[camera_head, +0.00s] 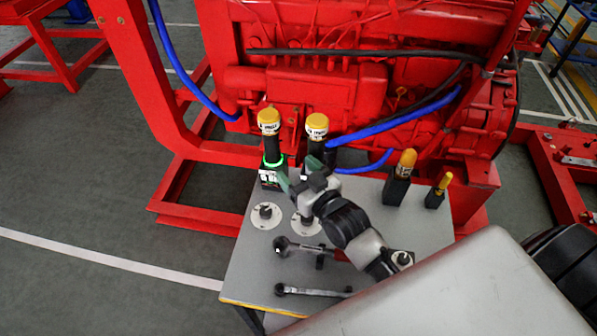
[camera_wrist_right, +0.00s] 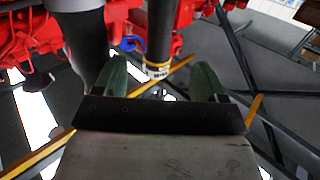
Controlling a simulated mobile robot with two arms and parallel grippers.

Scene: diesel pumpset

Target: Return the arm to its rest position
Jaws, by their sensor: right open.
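My right gripper (camera_head: 298,174) is above the grey table (camera_head: 345,215), close to the front of two black, yellow-capped upright tools. Its green fingers are spread apart with nothing held. My right arm (camera_head: 345,222) reaches over the table from the lower right. The left gripper is out of view.
The left upright tool (camera_head: 270,145) has a green ring near its base; the other (camera_head: 318,130) is partly hidden by my gripper. Shorter yellow-topped tools (camera_head: 400,180) stand right. Wrenches (camera_head: 312,291) lie in front. A red engine (camera_head: 330,95) stands behind; grey floor (camera_head: 100,220) is clear left.

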